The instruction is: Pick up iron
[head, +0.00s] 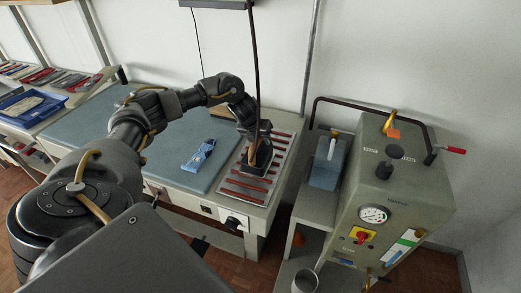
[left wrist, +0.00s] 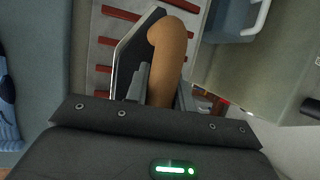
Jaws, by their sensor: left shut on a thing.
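The iron has a brown handle and a dark, flat body. In the left wrist view the iron (left wrist: 168,55) is at the jaws of my left gripper (left wrist: 155,100), which is shut on its handle. In the head view the iron (head: 258,158) is at the end of my left arm, over the metal rest with red strips (head: 245,191). My left gripper (head: 256,145) hides part of it there. I cannot tell whether the iron touches the rest. My right gripper is not in view.
A blue-grey ironing surface (head: 95,128) lies left of the rest, with a blue folded item (head: 199,155) on it. A steam generator (head: 385,195) with a gauge stands at right, beside a blue-grey container (head: 328,165). A dark cable (head: 254,60) hangs down to the iron.

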